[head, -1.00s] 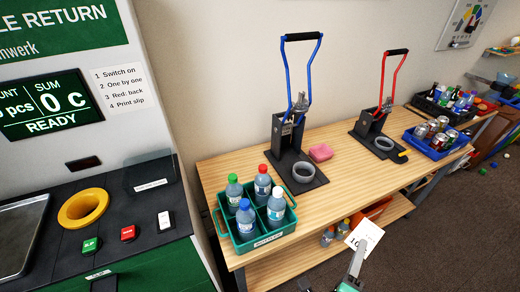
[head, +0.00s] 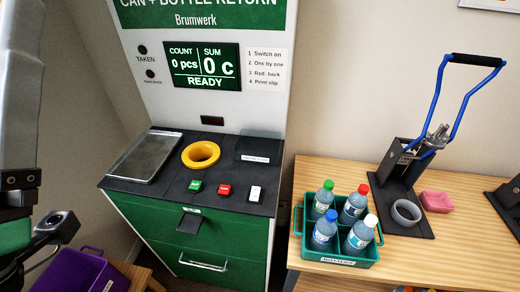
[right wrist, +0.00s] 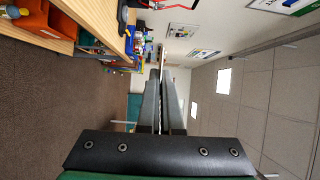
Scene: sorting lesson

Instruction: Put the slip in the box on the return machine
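The return machine (head: 150,188) stands left of the middle in the head view, its display reading 0 pcs, 0 c, READY. The black box (head: 258,149) with a white label sits at the right back of its top. My right gripper (right wrist: 160,78) shows only in the right wrist view; its two fingers are close together, with a thin pale edge between them that fits the slip seen edge-on. The slip's face is not visible now. My left arm (head: 18,110) comes in at the left edge of the head view; its fingertips cannot be made out.
On the machine are a yellow ring opening (head: 201,154), a metal tray (head: 146,156) and green, red and white switches. A green crate (head: 350,262) of bottles, a blue-handled press (head: 408,165) and a pink sponge (head: 436,201) are on the bench. A purple bin (head: 85,272) is lower left.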

